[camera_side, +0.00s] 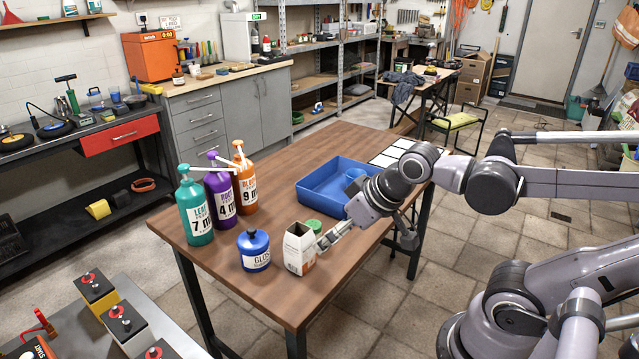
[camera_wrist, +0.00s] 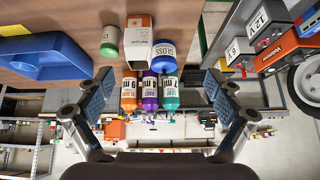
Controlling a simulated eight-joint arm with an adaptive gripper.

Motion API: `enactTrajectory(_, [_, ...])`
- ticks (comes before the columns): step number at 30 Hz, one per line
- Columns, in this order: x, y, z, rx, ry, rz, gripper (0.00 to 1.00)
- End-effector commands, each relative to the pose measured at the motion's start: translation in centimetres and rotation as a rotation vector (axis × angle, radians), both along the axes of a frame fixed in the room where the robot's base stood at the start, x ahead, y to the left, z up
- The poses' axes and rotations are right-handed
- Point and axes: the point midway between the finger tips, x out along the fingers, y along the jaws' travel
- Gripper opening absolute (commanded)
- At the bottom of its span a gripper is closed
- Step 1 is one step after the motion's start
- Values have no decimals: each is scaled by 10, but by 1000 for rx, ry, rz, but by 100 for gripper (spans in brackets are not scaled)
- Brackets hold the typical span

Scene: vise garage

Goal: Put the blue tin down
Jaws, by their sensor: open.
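The blue tin (camera_side: 254,250), with a white label reading GLOSS, stands upright on the wooden table near its front left edge. It also shows in the wrist view (camera_wrist: 164,62), beside the white carton. My gripper (camera_side: 365,243) is open and apart from the tin, to the right of the carton in the side view. Its two fingers are spread wide in the wrist view (camera_wrist: 157,88), with nothing held between them.
A white carton (camera_side: 299,250) and a green-lidded tin (camera_side: 314,226) stand between my gripper and the blue tin. Teal (camera_side: 194,212), purple (camera_side: 221,196) and orange (camera_side: 245,182) bottles stand behind. A blue tray (camera_side: 322,188) lies farther back.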

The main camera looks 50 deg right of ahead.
Motion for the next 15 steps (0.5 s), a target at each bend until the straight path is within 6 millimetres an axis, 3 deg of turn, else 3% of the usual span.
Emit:
enactTrajectory(2, [-4, 0, -3, -18, -11, 25, 81])
enactTrajectory(15, [-5, 0, -4, -27, -16, 37, 81])
